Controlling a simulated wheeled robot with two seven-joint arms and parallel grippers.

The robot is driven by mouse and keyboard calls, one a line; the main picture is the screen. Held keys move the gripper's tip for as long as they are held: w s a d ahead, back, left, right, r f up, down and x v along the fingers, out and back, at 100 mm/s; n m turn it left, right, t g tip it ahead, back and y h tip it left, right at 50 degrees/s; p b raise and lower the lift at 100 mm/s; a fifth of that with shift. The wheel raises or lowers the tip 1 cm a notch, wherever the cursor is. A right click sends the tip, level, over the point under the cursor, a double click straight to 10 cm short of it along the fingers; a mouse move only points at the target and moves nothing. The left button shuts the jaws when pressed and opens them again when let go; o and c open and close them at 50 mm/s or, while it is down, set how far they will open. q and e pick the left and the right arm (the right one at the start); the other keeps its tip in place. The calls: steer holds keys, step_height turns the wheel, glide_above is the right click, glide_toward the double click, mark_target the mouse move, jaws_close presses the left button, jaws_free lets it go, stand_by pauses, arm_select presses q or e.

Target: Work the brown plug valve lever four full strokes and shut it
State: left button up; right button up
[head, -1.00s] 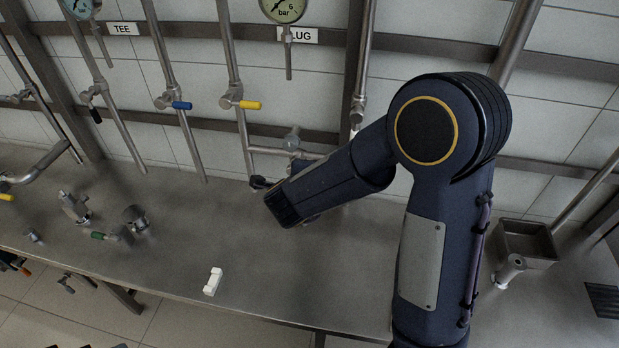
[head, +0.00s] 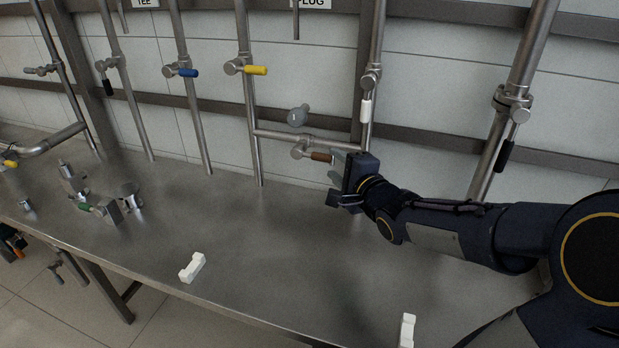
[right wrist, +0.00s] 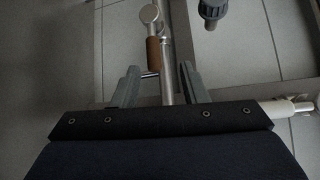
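The brown lever (head: 321,157) sticks out to the right from the metal plug valve (head: 299,153), under a horizontal pipe behind the bench. The lever also shows in the right wrist view (right wrist: 154,53), pointing toward my gripper, with its round metal hub (right wrist: 150,14) above it. My right gripper (head: 334,178) is just right of the lever's end. In the right wrist view its two grey fingers (right wrist: 158,70) are apart, and the lever's near end lies at the gap between their tips. I cannot tell whether either finger touches it. My left gripper is not in view.
Levers in yellow (head: 256,70), blue (head: 188,72) and white (head: 366,110) sit on nearby pipes. A black lever (head: 505,156) hangs at right. White blocks (head: 192,267) (head: 407,330) lie on the steel bench (head: 260,240). Metal fittings (head: 105,210) stand at left; the middle is clear.

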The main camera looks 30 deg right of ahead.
mark_target(325, 160)
steer(key=shift+f, duration=0.5)
steer(key=w, duration=0.2)
steer(key=w+b, duration=0.1)
steer(key=w, duration=0.4)
steer(key=shift+w+d+f+b, duration=0.2)
steer(key=shift+f+b, duration=0.1)
steer(key=shift+f, duration=0.1)
steer(key=shift+s, duration=0.1)
jaws_close()
